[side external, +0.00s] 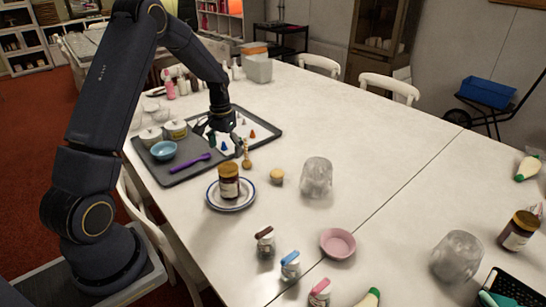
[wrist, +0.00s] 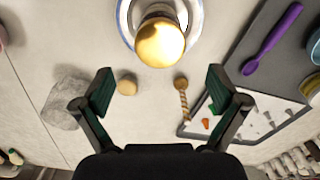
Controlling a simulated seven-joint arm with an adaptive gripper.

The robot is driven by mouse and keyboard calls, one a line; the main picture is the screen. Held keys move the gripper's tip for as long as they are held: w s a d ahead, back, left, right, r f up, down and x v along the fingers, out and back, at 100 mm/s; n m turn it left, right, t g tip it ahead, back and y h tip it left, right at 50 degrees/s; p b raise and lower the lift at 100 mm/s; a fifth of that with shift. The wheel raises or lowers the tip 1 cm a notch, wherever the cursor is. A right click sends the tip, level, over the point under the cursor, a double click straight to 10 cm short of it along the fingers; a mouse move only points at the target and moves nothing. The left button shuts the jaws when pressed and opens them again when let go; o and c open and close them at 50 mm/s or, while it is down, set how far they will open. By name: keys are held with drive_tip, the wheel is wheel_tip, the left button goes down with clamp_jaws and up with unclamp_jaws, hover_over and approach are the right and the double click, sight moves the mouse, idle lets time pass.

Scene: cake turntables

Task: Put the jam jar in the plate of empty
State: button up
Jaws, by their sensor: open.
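A jam jar (side external: 229,182) with dark contents, a pale label and a gold lid stands upright on a white plate (side external: 214,201) with a blue rim. In the wrist view the jar's gold lid (wrist: 161,42) is at the top centre, with the plate's blue-white rim (wrist: 124,22) around it. My gripper (side external: 222,130) is over the grey tray, behind the plate and apart from the jar. A second dark jar (side external: 520,229) stands at the far right.
The grey tray (side external: 166,180) holds a blue bowl (side external: 163,150), a purple spoon (side external: 190,163) and white canisters (side external: 175,129). A pink bowl (side external: 338,243) is in front.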

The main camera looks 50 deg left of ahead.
drive_tip(key=shift+r, duration=0.5)
drive_tip(key=s+d+r+m+t, duration=0.1)
drive_tip(key=s+d+r, duration=0.2)
drive_tip(key=d+r, duration=0.45)
drive_tip(key=s+d+r+m+t, duration=0.1)
drive_tip(key=s+d+r+t, duration=0.15)
drive_tip(key=d+r, duration=0.5)
drive_tip(key=s+d+r+t, duration=0.1)
drive_tip(key=s+d+r, duration=0.1)
drive_tip(key=s+d, duration=0.2)
drive_tip(key=s+d+r+m+t, duration=0.1)
drive_tip(key=s+d+r, duration=0.2)
drive_tip(key=s, duration=0.6)
drive_tip(key=shift+s+d+m, duration=0.25)
drive_tip(key=shift+d+m, duration=0.05)
drive_tip(key=shift+d, duration=0.2)
